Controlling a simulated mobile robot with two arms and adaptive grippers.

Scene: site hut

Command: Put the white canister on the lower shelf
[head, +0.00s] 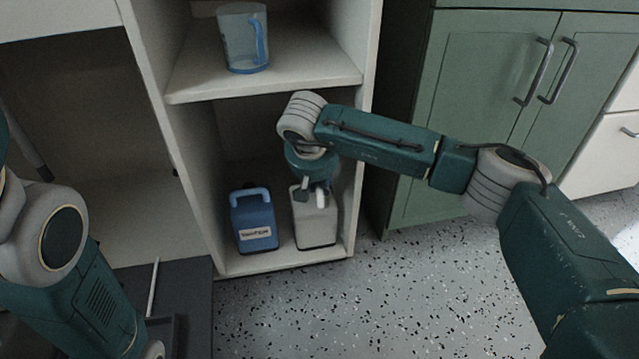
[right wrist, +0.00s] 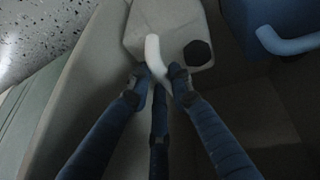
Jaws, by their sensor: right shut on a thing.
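The white canister (head: 316,224) stands upright on the lower shelf (head: 284,259), at its right side. In the right wrist view the canister (right wrist: 185,22) shows its top, with a white handle and a dark cap. My right gripper (head: 316,188) reaches down into the lower compartment from above the canister. In the right wrist view the right gripper's fingers (right wrist: 160,85) are closed around the end of the canister's handle. My left arm shows at the left edge of the head view, but its gripper is out of the picture.
A blue canister (head: 253,218) with a white label stands left of the white one, a small gap apart. A clear jug (head: 244,38) with a blue handle stands on the upper shelf (head: 290,75). Green cabinet doors (head: 490,90) are at the right. The speckled floor is open in front.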

